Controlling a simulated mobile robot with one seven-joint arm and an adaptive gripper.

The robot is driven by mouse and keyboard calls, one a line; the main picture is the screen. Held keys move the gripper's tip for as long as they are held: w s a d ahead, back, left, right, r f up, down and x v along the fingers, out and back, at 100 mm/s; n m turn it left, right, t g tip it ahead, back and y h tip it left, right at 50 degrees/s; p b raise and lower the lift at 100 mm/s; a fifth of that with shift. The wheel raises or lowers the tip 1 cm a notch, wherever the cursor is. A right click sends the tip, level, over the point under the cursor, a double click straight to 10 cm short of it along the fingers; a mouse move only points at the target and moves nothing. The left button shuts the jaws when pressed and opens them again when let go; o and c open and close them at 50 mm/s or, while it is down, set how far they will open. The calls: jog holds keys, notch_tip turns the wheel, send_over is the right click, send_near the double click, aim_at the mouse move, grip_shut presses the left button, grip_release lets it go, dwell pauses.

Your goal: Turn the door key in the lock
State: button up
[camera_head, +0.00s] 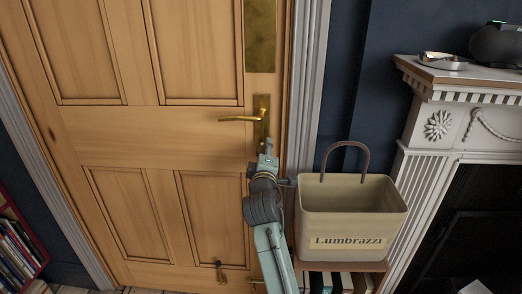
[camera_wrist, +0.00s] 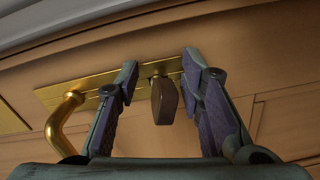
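A wooden door (camera_head: 150,130) with a brass handle (camera_head: 236,118) fills the left of the head view. In the wrist view, the brass lock plate (camera_wrist: 85,92) runs across the door, with the curved brass handle (camera_wrist: 62,120) at left. The dark key (camera_wrist: 165,100) sticks out of the plate. My gripper (camera_wrist: 160,75) is open, with one finger on each side of the key and a visible gap to both. In the head view my gripper (camera_head: 267,150) is at the plate below the handle and hides the key.
A beige bag marked "Lumbrazzi" (camera_head: 350,215) stands on a low bookshelf (camera_head: 372,267), close to the right of my arm. A white fireplace mantel (camera_head: 440,100) is further right. Books (camera_head: 18,255) stand at the lower left.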

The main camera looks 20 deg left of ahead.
jog(key=shift+s+a, duration=0.1)
jog(key=shift+a, duration=0.05)
jog(key=shift+s, duration=0.15)
jog(key=v, duration=1.1)
jog(key=shift+s+d, duration=0.2)
jog(key=shift+s, duration=0.05)
